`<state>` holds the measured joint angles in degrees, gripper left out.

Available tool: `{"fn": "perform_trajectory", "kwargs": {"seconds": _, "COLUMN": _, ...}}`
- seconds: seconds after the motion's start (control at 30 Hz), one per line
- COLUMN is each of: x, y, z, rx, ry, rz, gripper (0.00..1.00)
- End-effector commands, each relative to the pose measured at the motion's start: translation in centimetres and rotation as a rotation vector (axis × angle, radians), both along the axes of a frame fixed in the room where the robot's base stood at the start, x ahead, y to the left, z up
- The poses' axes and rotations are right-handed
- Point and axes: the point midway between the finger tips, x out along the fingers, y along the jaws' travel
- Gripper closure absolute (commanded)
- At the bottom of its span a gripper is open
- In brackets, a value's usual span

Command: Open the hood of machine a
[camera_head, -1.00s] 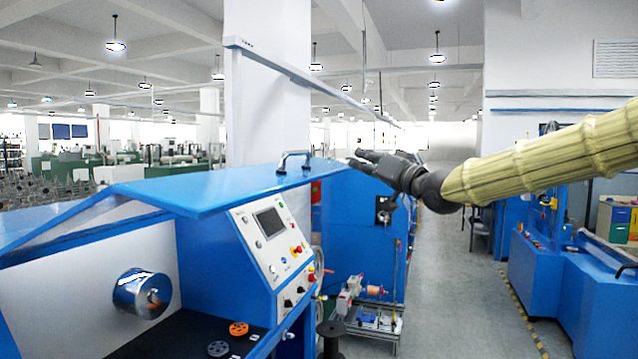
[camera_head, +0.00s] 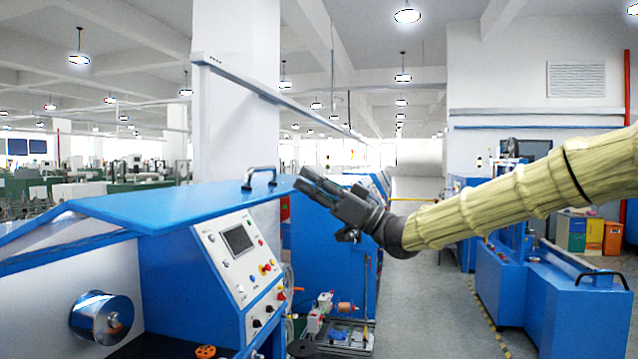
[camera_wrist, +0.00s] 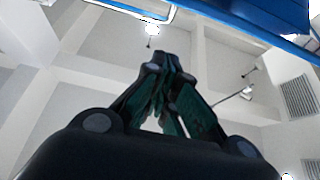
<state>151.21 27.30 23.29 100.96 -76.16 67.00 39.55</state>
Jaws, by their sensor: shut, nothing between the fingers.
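My gripper (camera_head: 302,178) is in the head view just right of the hood's edge and handle, apart from the handle. Its fingers are shut and empty, pointing left. In the wrist view my fingers (camera_wrist: 165,65) close together against the ceiling, and a blue edge (camera_wrist: 270,25) shows at the top right. Which machine is a cannot be told from any label.
A control panel (camera_head: 240,255) with a screen and several buttons faces right below the hood. Another blue machine (camera_head: 560,290) with a black handle stands at the right. The grey aisle (camera_head: 425,300) between is clear.

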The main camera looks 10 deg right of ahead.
Motion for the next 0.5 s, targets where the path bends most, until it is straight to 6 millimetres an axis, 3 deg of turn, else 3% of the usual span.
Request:
{"fn": "perform_trajectory", "kwargs": {"seconds": 0.33, "x": 1.7, "y": 4.5, "z": 3.0, "rx": -0.002, "ry": 0.002, "rz": 0.000, "gripper": 1.00}}
{"fn": "perform_trajectory", "kwargs": {"seconds": 0.5, "x": 1.9, "y": 4.8, "z": 0.9, "rx": 0.000, "ry": 0.005, "rz": -0.001, "gripper": 1.00}}
